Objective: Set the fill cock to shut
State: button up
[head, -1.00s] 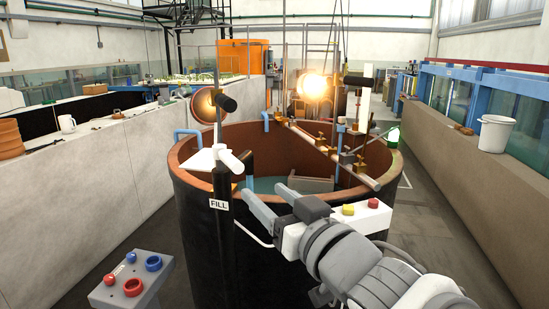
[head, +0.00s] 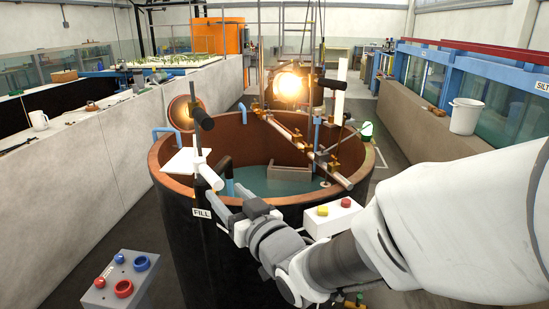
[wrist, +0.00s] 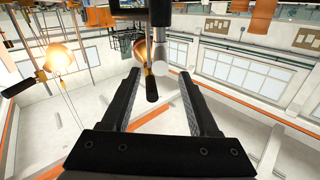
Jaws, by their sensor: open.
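The fill cock (head: 210,177) has a pale, rod-like handle beside a white plate on the near left rim of the round tank (head: 285,200). The handle slants down to the right, above a FILL label (head: 202,213). My gripper (head: 226,200) is open, with its fingers just right of and below the handle's end. In the wrist view, a pale rod with a rounded end (wrist: 187,85), apparently this handle, shows between the fingertips, nearer the right finger. I cannot tell whether they touch. Nothing is gripped.
A black-handled round copper-coloured disc (head: 180,112) stands above the cock. A grey button box (head: 120,282) is at the lower left. Floor aisles run along both sides.

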aim_at(211, 177)
jog(key=x, duration=0.8)
jog(key=shift+w+a+p, duration=0.2)
jog(key=shift+p, duration=0.1)
grip_shut()
dwell(1.1)
